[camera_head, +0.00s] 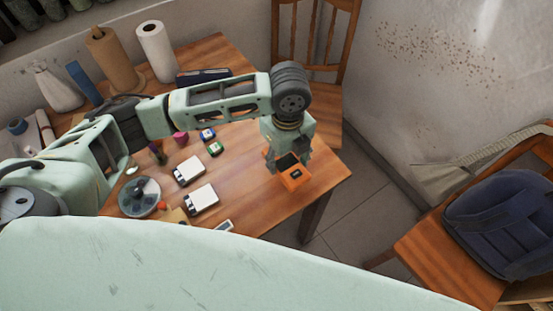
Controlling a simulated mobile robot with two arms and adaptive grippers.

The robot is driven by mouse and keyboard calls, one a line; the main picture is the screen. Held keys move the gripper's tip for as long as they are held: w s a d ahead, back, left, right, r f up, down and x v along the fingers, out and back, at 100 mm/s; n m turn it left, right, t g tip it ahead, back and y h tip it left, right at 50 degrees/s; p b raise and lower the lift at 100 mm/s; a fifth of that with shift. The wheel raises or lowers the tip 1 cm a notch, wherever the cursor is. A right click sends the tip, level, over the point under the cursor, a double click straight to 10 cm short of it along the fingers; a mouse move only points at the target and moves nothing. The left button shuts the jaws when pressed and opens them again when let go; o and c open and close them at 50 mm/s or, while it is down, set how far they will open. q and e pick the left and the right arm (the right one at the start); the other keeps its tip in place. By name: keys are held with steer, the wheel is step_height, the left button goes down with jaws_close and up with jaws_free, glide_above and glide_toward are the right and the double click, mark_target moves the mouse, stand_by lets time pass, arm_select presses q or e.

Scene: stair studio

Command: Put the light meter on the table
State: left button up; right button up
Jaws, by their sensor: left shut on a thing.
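My left gripper (286,153) points down over the right end of the wooden table (262,205). It is shut on a small orange device with a dark face (294,178), which looks like the light meter. The device is at or just above the tabletop near its right corner; I cannot tell if it touches. The gripper hides part of its far side. My right gripper is not in view.
Two white boxes (201,198), a grey reel (139,197) and several small items lie left of the gripper. Paper rolls (156,52) stand at the back. A wooden chair (325,70) stands behind the table; another holds a blue backpack (505,225). The front right tabletop is clear.

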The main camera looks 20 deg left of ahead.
arm_select(q)
steer(key=w+a+f, duration=0.1)
steer(key=a+f, duration=0.1)
steer(key=shift+w+a, duration=0.35)
steer(key=shift+f+p, duration=0.35)
steer(key=shift+f, duration=1.65)
steer(key=o, duration=1.2)
steer(key=shift+f, duration=0.15)
steer(key=shift+o, duration=0.2)
step_height(320, 180, up, 12)
steer(key=shift+r+b, duration=0.2)
steer(key=shift+b, duration=0.35)
